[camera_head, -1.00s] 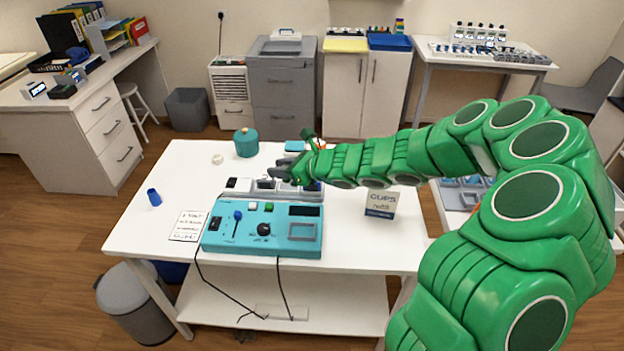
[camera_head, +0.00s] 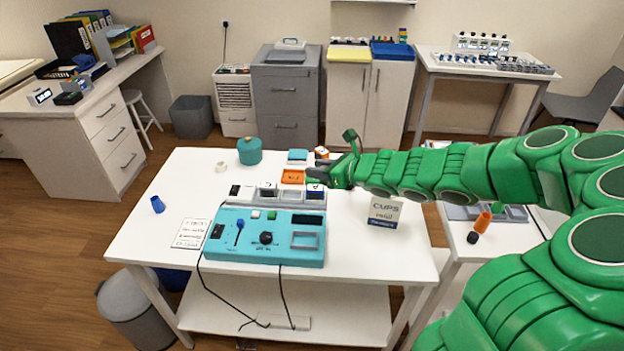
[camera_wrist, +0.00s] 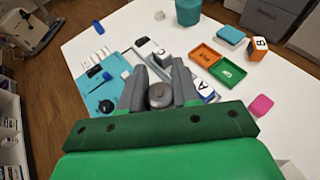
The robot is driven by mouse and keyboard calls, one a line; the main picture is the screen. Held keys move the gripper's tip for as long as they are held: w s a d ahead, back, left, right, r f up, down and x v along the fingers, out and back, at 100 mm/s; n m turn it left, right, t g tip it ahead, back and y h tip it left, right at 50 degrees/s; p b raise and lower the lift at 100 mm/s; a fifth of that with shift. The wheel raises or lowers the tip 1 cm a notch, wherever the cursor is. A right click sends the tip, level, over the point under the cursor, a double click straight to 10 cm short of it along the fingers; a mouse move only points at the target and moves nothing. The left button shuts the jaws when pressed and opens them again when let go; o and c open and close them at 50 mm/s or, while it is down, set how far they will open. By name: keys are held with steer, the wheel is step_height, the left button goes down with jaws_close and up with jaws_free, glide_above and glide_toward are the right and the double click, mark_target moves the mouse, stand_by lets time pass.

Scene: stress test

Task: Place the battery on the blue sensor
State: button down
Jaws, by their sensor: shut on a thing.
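My gripper (camera_head: 318,178) is above the white table, near the back of the grey rack (camera_head: 285,203). In the wrist view, its fingers (camera_wrist: 160,84) are closed around a grey round-topped cylinder (camera_wrist: 160,96), which looks like the battery. The head view does not show the cylinder clearly. A blue block with a white face marked A (camera_wrist: 203,88) lies just right of the fingers in the wrist view. A light blue flat block (camera_head: 297,155) is farther back, also in the wrist view (camera_wrist: 231,34). I cannot tell which blue thing is the sensor.
A turquoise control box (camera_head: 235,252) stands in front of the rack. Orange (camera_wrist: 204,55) and green (camera_wrist: 229,72) trays lie beyond my gripper. The table's left part is mostly free.

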steer(key=w+a+f, duration=0.2)
steer(key=w+f, duration=0.1)
steer(key=w, duration=0.3)
glide_above(311, 185)
steer(key=s, duration=0.2)
steer(key=f, duration=0.4)
steer(key=shift+w+d, duration=0.15)
steer(key=shift+d, duration=0.05)
steer(key=shift+w+a+f, duration=0.15)
steer(key=shift+w+f, duration=0.7)
steer(key=shift+f, duration=1.55)
steer(key=shift+f, duration=0.15)
steer(key=c, duration=0.8)
jaws_free()
